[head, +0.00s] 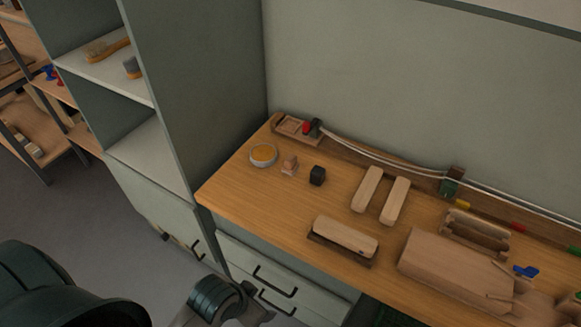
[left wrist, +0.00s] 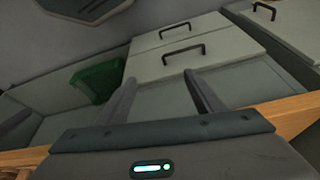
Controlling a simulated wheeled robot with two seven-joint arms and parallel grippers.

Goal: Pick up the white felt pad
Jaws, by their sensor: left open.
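I cannot make out a white felt pad for certain in either view. A small wooden piece with a pale base (head: 289,167) stands on the workbench (head: 235,190), between a round dish and a dark block; I cannot tell whether that base is felt. My left gripper (head: 255,314) is low at the bottom of the head view, in front of the drawers and away from the things on the bench top. In the left wrist view its two fingers (left wrist: 162,88) are spread with nothing between them. My right gripper is not in view.
The round dish (head: 263,155) holds something orange. The dark block (head: 317,175), two pale wooden bars (head: 367,189), a brush block in a tray (head: 345,236) and a large board (head: 455,270) stand on the bench. Drawers (head: 270,275) and a shelf unit (head: 165,90) flank my arm. A green bin (left wrist: 97,80) shows below.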

